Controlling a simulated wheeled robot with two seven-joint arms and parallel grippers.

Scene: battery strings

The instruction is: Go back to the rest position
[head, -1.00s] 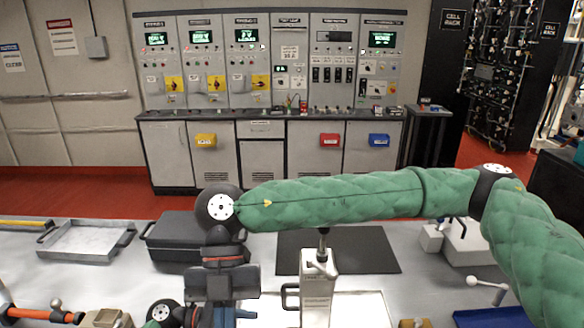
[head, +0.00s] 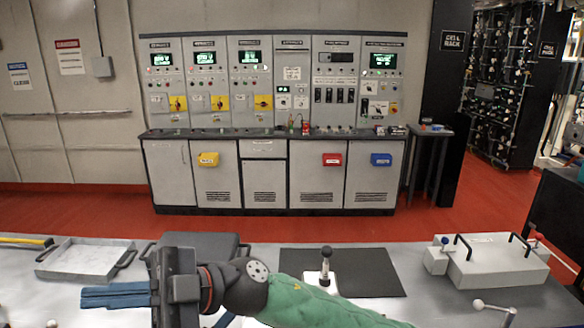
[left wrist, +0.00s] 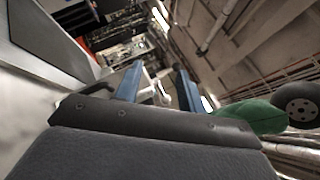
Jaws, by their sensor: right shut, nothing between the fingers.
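My right gripper (head: 84,297) is low at the left of the head view, above the table's near part. Its blue fingers lie together, point left and hold nothing. My green-sleeved right arm comes to it from the bottom middle. My left gripper does not show in the head view. In the left wrist view my left gripper (left wrist: 155,76) has its two blue fingers apart, with nothing seen gripped between them. A whitish knobbed thing shows between the fingers, but I cannot tell how far off it is.
On the grey table (head: 455,312) are a metal tray (head: 84,260), a dark case (head: 215,243) partly behind my right gripper, a black mat (head: 372,272), an upright knobbed lever (head: 326,264) and a white box with handles (head: 497,262). Control cabinets (head: 318,172) stand beyond the red floor.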

